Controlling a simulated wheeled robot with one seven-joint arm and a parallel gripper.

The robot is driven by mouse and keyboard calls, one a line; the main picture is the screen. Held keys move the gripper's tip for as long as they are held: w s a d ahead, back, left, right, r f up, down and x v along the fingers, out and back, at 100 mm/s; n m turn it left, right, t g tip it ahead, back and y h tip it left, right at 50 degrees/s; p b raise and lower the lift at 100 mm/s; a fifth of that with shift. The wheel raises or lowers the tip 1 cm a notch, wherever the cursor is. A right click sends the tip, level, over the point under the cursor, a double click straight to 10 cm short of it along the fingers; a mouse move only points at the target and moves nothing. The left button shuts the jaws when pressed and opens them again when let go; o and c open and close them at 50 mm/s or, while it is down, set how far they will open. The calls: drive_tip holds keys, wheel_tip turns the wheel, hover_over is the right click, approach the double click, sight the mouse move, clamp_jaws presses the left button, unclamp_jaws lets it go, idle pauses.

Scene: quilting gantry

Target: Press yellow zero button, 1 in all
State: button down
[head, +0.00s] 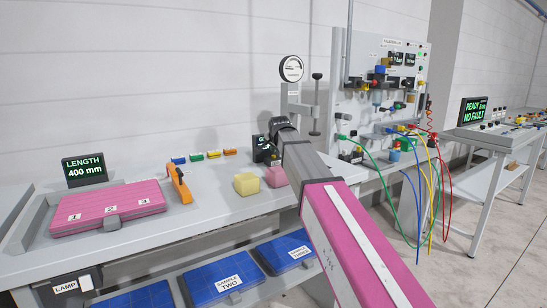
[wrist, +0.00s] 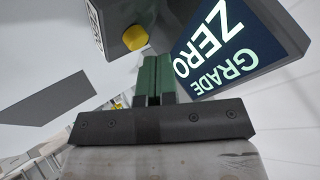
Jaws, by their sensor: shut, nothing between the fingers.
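In the wrist view a round yellow button (wrist: 135,38) sits on the face of a grey housing (wrist: 115,12). Beside it is a dark blue display (wrist: 225,45) with the words ZERO and GRADE. My gripper (wrist: 157,62) has green fingers, held together with nothing between them. The fingertips lie just below and right of the button in the picture. A small gap shows between them, but the depth is hard to tell. In the head view my arm hides the button and the fingers; a small dark unit (head: 264,149) shows just left of the wrist.
A dial gauge on a stand (head: 291,69) rises behind the wrist. Yellow (head: 246,184) and pink (head: 276,176) blocks lie on the bench left of my arm. An orange tool (head: 179,184) and a pink case (head: 108,207) are further left. A wired panel (head: 385,75) stands right.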

drive_tip(key=shift+r, duration=0.2)
drive_tip(key=shift+r, duration=2.5)
